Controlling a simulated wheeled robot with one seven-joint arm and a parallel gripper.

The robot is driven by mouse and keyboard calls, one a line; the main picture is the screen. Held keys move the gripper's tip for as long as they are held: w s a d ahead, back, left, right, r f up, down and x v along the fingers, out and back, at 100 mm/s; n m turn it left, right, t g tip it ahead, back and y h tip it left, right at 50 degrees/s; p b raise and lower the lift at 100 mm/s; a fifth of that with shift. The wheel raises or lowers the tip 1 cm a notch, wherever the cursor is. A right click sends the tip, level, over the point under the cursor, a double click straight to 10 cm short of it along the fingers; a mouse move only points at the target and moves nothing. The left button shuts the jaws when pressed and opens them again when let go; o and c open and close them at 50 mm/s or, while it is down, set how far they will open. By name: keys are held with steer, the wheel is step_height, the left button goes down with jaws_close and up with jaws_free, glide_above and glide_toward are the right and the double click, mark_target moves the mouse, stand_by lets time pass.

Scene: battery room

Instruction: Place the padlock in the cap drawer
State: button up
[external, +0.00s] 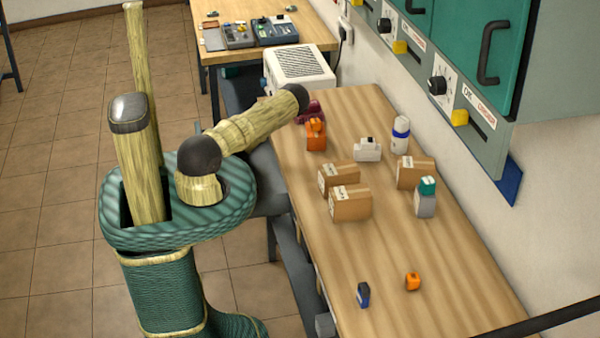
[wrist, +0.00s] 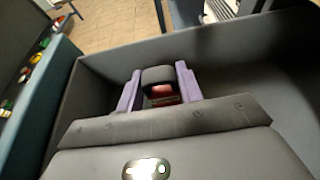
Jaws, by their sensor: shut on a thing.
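In the wrist view my gripper (wrist: 158,82) has its two purple fingers on either side of a small red and dark grey thing (wrist: 162,91), and is shut on it. It looks like the padlock, though the hand hides part of it. Grey walls of an open box or drawer (wrist: 225,42) surround the fingers; I cannot tell for sure that it is the cap drawer, nor whether the held thing touches its floor. In the external view my arm reaches to the far left of the workbench, with a maroon shape (external: 314,108) just beyond its end.
The workbench (external: 400,260) holds several cardboard boxes (external: 351,203), an orange item (external: 316,134), a white bottle (external: 400,134) and small blue (external: 363,294) and orange (external: 412,281) items. A white vented unit (external: 300,65) stands behind. Wall cabinets (external: 455,65) line the right. The bench's near part is mostly clear.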

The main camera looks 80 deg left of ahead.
steer(key=shift+f, duration=0.25)
steer(key=shift+f, duration=0.2)
steer(key=o, duration=1)
steer(key=shift+o, duration=0.2)
steer(key=shift+r, duration=0.15)
